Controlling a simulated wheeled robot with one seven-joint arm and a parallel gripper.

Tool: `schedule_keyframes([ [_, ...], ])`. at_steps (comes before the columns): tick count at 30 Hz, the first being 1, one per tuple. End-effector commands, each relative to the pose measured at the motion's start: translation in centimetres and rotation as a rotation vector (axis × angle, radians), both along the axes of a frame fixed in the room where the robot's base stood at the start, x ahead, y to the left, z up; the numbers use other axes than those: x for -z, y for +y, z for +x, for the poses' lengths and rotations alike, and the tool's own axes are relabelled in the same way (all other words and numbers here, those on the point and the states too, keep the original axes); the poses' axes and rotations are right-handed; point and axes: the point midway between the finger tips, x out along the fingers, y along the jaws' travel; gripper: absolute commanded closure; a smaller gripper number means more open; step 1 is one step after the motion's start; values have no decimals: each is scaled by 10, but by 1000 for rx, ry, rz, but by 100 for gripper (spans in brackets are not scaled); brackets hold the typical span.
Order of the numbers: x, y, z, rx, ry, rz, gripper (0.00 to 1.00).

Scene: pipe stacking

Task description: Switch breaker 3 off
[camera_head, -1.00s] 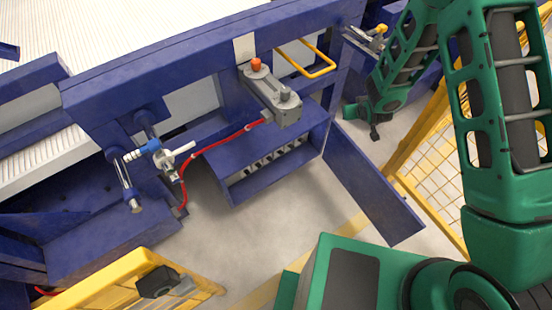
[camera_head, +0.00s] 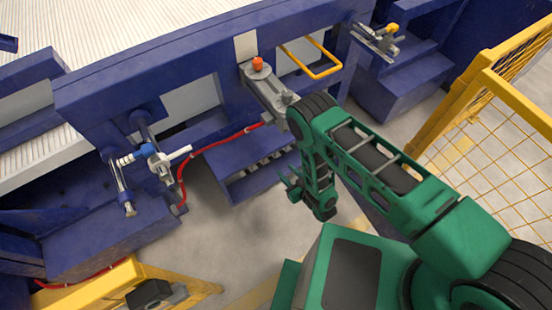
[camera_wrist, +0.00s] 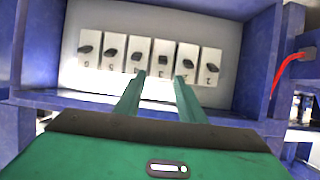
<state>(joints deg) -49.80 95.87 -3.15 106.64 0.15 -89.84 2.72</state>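In the wrist view, a row of several white breakers with dark handles sits inside a blue box (camera_wrist: 250,65). The breaker that seems to be labelled 3 (camera_wrist: 162,75) is fourth from the left; the small labels are hard to read. Its dark handle looks squarer than the others, and I cannot tell its on or off position for certain. My gripper (camera_wrist: 160,76) is open and empty, with its green fingertips apart, pointing at the row around breaker 3. In the head view, my gripper (camera_head: 288,184) is at the front of the blue box (camera_head: 236,190), partly hiding the breakers.
Above the box is a grey device with an orange knob (camera_head: 258,64). A red cable (camera_head: 215,146) runs left to a valve (camera_head: 158,160). A yellow handle (camera_head: 318,66) and a yellow mesh fence (camera_head: 490,125) are to the right. The floor before the box is open.

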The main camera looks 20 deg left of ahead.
Motion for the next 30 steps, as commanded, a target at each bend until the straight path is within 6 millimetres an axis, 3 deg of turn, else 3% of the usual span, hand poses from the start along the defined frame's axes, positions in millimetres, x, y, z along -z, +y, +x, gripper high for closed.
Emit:
schedule_keyframes([
  [5, 7, 4, -5, -11, -5, 13, 64],
  [21, 39, 60, 48, -6, -6, 12, 64],
  [30, 45, 73, 59, -6, -5, 11, 64],
])
